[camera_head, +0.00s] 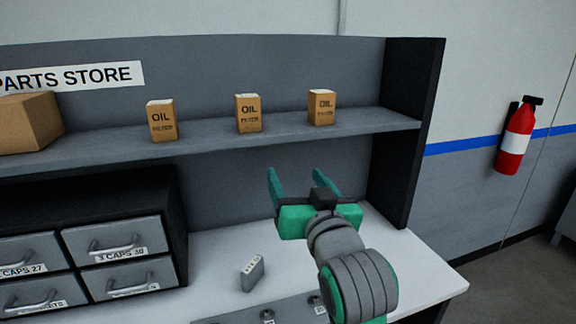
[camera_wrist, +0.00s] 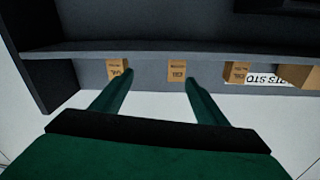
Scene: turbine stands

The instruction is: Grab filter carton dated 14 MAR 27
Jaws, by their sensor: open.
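Three small brown cartons marked OIL stand upright in a row on the shelf: a left one (camera_head: 162,121), a middle one (camera_head: 248,113) and a right one (camera_head: 321,107). Their smaller print is too blurred to read, so I cannot tell which bears 14 MAR 27. My gripper (camera_head: 304,181) is open and empty, below and in front of the shelf, under the middle and right cartons. In the wrist view, which is upside down, the cartons show beyond the fingers; the middle carton (camera_wrist: 177,71) is between the fingertips and the right carton (camera_wrist: 117,69) is near the left finger.
The grey shelf (camera_head: 215,130) ends at a dark side panel (camera_head: 414,130). A larger brown box (camera_head: 28,122) sits at its left end. Labelled drawers (camera_head: 115,240) and a small grey block (camera_head: 252,273) stand on the white worktop (camera_head: 212,268). A fire extinguisher (camera_head: 516,138) hangs at right.

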